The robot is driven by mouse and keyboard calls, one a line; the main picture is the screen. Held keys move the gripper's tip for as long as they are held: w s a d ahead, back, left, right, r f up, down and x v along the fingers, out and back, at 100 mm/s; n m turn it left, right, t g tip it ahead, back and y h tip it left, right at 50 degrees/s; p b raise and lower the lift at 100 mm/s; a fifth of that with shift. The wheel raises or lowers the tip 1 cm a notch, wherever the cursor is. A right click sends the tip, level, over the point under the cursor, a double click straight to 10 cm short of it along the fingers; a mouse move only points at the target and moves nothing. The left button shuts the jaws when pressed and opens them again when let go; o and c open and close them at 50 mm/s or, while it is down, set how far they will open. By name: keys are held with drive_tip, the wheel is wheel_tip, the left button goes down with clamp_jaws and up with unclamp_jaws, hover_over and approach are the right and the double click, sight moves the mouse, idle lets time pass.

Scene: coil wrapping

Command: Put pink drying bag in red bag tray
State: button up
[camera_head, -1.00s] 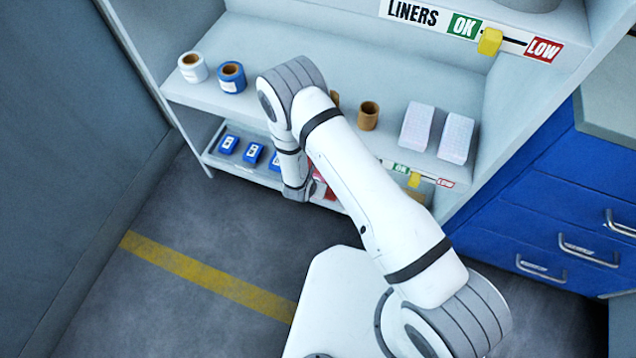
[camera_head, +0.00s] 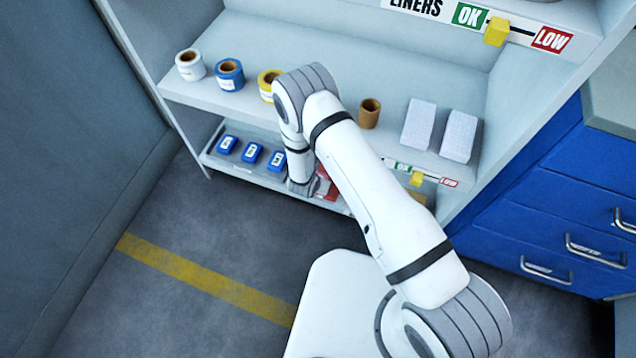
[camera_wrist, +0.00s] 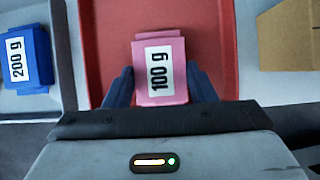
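The pink drying bag (camera_wrist: 178,51), labelled "100 g", is in the middle of the wrist view, over the floor of the red bag tray (camera_wrist: 96,40). My gripper (camera_wrist: 160,86) has one dark finger along each side of the bag, with no clear gap, so it looks shut on it. I cannot tell whether the bag rests on the tray floor or is just above it. In the head view, my arm hides the gripper and the bag; part of the red tray (camera_head: 327,184) shows on the lower shelf.
A blue "200 g" bag (camera_wrist: 26,55) lies in a grey tray left of the red one; a tan box (camera_wrist: 290,38) stands to the right. Blue bags (camera_head: 252,153) show on the lower shelf. Rolls (camera_head: 229,74) and white stacks (camera_head: 419,124) stand on the shelf above.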

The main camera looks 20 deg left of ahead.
drive_tip(key=o, duration=0.4)
drive_tip(key=shift+r, duration=0.1)
drive_tip(key=shift+s+r+p, duration=0.1)
drive_tip(key=shift+r+p, duration=0.15)
drive_tip(key=shift+p, duration=0.05)
drive_tip(key=p+v, duration=0.3)
drive_tip(key=v, duration=0.8)
drive_tip(key=shift+r, duration=0.25)
drive_tip(key=shift+s, duration=0.1)
